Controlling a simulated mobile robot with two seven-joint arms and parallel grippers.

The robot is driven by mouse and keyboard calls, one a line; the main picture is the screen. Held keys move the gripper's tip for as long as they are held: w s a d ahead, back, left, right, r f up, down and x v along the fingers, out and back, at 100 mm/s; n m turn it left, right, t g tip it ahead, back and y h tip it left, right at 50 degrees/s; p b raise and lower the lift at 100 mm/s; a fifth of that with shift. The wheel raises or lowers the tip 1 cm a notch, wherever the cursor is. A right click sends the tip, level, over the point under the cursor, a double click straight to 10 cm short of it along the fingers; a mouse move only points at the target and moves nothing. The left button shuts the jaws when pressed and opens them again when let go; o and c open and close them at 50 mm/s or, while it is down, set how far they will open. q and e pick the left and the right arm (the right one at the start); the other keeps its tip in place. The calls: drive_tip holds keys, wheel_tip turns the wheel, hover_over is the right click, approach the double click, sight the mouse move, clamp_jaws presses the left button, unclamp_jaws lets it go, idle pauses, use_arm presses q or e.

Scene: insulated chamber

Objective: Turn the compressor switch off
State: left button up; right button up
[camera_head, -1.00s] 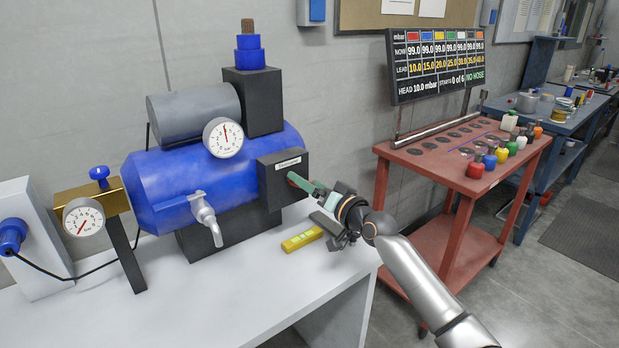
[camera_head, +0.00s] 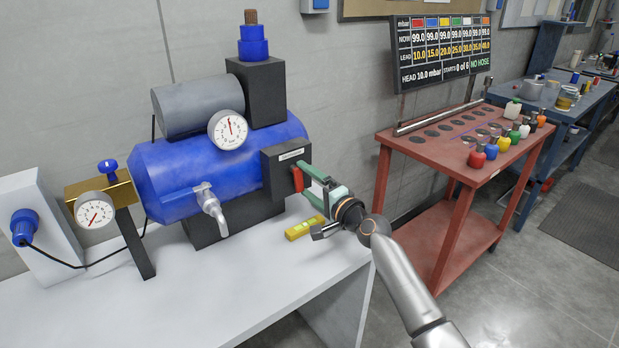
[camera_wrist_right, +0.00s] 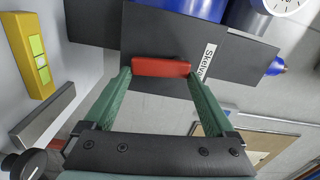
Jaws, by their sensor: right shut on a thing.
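The compressor is a blue tank (camera_head: 165,185) with a grey cylinder on top, standing on a white bench. On its right end is a black switch box (camera_head: 280,158) with a white label. The red compressor switch (camera_head: 298,179) sticks out of the box's right face. In the right wrist view the switch (camera_wrist_right: 160,67) lies between the two green fingertips. My right gripper (camera_head: 308,181) is shut on the switch, one finger at each end of it. The fingers partly hide the switch in the head view. My left gripper is not in view.
A yellow block (camera_head: 304,228) lies on the white bench (camera_head: 215,300) below my right gripper. A silver tap (camera_head: 211,207) and a gauge (camera_head: 227,130) are on the compressor's front. A red table (camera_head: 425,150) with coloured bottles stands to the right. The front of the bench is clear.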

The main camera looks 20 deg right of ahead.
drive_tip(key=shift+a+f+m, duration=0.1)
drive_tip(key=shift+a+m, duration=0.05)
drive_tip(key=shift+m, duration=0.35)
idle(0.3)
drive_tip(key=o, duration=1.1)
drive_tip(key=shift+c, duration=0.2)
drive_tip(key=shift+s+p, duration=0.4)
drive_tip(key=shift+s, duration=0.1)
drive_tip(key=v, duration=1.1)
drive_tip(key=shift+s+d+p, duration=0.2)
drive_tip(key=shift+s+p, duration=0.1)
drive_tip(key=shift+p, duration=0.1)
